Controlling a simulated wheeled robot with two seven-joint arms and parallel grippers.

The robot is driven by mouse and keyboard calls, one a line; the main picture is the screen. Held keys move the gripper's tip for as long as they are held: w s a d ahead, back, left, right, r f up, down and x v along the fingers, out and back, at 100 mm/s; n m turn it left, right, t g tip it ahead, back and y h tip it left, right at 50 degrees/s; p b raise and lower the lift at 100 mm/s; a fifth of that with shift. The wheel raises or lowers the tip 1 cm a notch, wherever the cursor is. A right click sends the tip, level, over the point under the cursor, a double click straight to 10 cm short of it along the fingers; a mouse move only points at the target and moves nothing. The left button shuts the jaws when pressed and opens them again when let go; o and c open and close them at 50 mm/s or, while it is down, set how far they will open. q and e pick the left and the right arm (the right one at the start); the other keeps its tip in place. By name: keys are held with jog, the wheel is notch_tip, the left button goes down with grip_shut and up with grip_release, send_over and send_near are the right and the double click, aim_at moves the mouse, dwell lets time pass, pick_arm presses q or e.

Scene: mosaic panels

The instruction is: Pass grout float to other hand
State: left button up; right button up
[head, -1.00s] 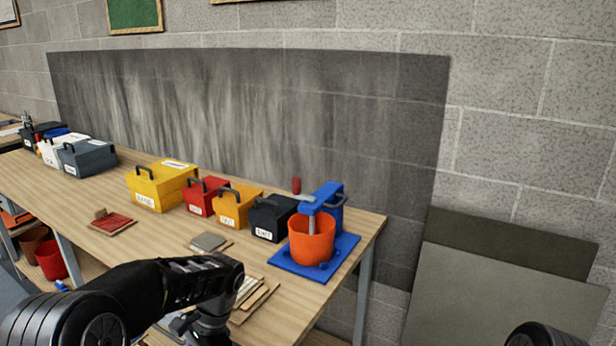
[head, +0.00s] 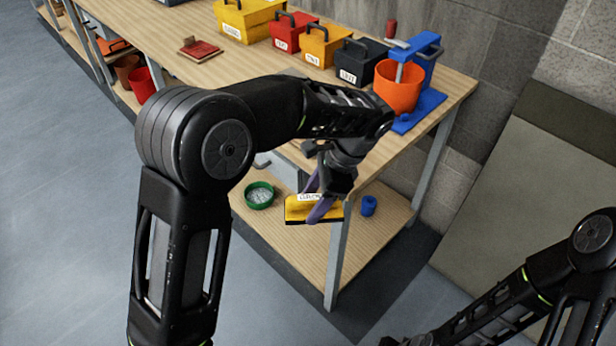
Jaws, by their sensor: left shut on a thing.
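The grout float (head: 298,211) is a yellow block with a dark underside and a white label, in the middle of the head view. My left gripper (head: 322,205) has purple fingers and is shut on the float. It holds the float in front of the bench's lower shelf, past the bench's front edge. My right arm comes in at the lower right; its gripper is at or below the bottom edge and cannot be made out.
The lower shelf (head: 390,198) holds a green dish (head: 259,195) and a blue cylinder (head: 369,205). Grey panels (head: 510,215) lean on the wall. Floor at left is clear.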

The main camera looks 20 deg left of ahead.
pick_arm(q)
jog(key=d+r+m+t, duration=0.2)
jog(key=d+r+m, duration=0.2)
jog(key=d, duration=0.5)
jog(key=shift+d+r+m, duration=0.35)
jog(key=shift+r+m, duration=0.05)
jog(key=shift+m, duration=0.3)
pick_arm(e)
jog(key=shift+c, duration=0.2)
jog(key=w+d+r+m, duration=0.4)
jog(key=w+d+m, duration=0.3)
jog(key=w, duration=0.4)
jog(key=w+a+r+m+y, duration=0.2)
jog(key=r+m+y, duration=0.1)
jog(key=r, duration=0.7)
jog(key=w+a+r+m+y, duration=0.2)
jog(key=r+y, duration=0.4)
jog(key=r, duration=0.4)
jog(key=w+a+r+m+t+y, duration=0.1)
jog(key=w+r+m+y, duration=0.3)
jog(key=r, duration=0.5)
jog(key=shift+w+a+r+m+y, duration=0.25)
jog(key=shift+a+r+m+y, duration=0.15)
jog(key=shift+a+m, duration=0.2)
